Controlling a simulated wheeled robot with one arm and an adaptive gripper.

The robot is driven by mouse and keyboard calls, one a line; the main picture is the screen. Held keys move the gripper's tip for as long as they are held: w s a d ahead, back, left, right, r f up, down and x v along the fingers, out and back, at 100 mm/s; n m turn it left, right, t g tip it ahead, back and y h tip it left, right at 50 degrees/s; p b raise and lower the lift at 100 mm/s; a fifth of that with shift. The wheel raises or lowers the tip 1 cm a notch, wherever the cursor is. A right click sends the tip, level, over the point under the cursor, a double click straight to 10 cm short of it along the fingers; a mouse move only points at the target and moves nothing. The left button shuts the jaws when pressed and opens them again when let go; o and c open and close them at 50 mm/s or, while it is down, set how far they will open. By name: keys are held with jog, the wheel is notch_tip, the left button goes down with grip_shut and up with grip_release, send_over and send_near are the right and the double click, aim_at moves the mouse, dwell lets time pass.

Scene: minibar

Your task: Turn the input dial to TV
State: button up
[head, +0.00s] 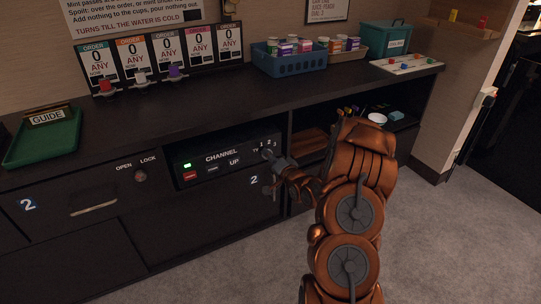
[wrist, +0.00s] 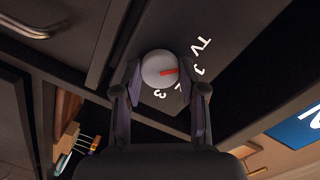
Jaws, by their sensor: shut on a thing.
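The input dial (wrist: 158,68) is a round pale grey knob with a red pointer mark, on a dark panel. It sits between the two fingers of my gripper (wrist: 160,82), which is shut on it. The labels TV, 1, 2 and 3 arc around the dial; TV (wrist: 204,45) is at upper right in the wrist view. The red mark points right, roughly toward the 1, and away from TV. A finger partly covers the middle labels. In the head view my gripper (head: 272,162) is at the right end of the CHANNEL box (head: 222,157) and hides most of the dial.
The CHANNEL box has a green light, a red button (head: 190,176) and an UP button, set in a dark cabinet. An OPEN/LOCK knob (head: 140,176) is to its left. An open shelf (head: 310,140) lies to its right. Carpet (head: 230,260) in front is clear.

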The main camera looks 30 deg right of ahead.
jog(key=shift+n, duration=1)
jog(key=o, duration=1.1)
jog(key=shift+o, duration=0.2)
jog(key=shift+s, duration=0.1)
jog(key=s+r, duration=0.1)
jog(key=s, duration=1)
jog(key=shift+s+a, duration=0.35)
jog(key=shift+a, duration=0.05)
jog(key=shift+r, duration=0.1)
